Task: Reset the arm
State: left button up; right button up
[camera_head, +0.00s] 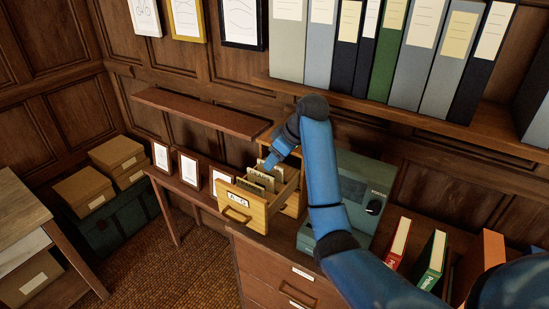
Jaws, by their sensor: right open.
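My blue right arm comes in from the lower right, bends at a raised dark joint and reaches down to the left. My right gripper (266,163) is small in view, at the back of an open wooden drawer (240,206) and just above the cards (260,178) in it. It is open; I see nothing held in it. I cannot tell whether it touches the cards. The drawer has a label and a handle on its front and sticks out of a small wooden cabinet, partly hidden by my arm. My left gripper is not in view.
A teal box with a dial (368,188) stands right behind my forearm. Binders fill the wall shelf (395,115) above. Red and green books (432,259) stand at right. Small framed cards (188,168) stand on the side table at left. Cardboard boxes (84,190) sit farther left.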

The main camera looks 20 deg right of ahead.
jog(key=w+d+r+m+t+h, duration=0.1)
jog(key=w+d+r+m+t, duration=0.1)
jog(key=w+r+m+t, duration=0.4)
jog(key=s+a+f+t+h+b, duration=0.1)
jog(key=s+f+t+b, duration=0.1)
jog(key=s+f, duration=0.7)
jog(key=s+a+f+m+t+b, duration=0.1)
jog(key=s+f, duration=0.9)
jog(key=s, duration=1.2)
jog(key=s+a+f+t+h+b, duration=0.1)
jog(key=s+f+t+b, duration=0.3)
jog(key=s+f, duration=0.6)
jog(key=s+a, duration=0.1)
jog(key=s, duration=0.4)
jog(key=shift+s+a+m+h, duration=0.15)
jog(key=shift+a+m+h, duration=0.15)
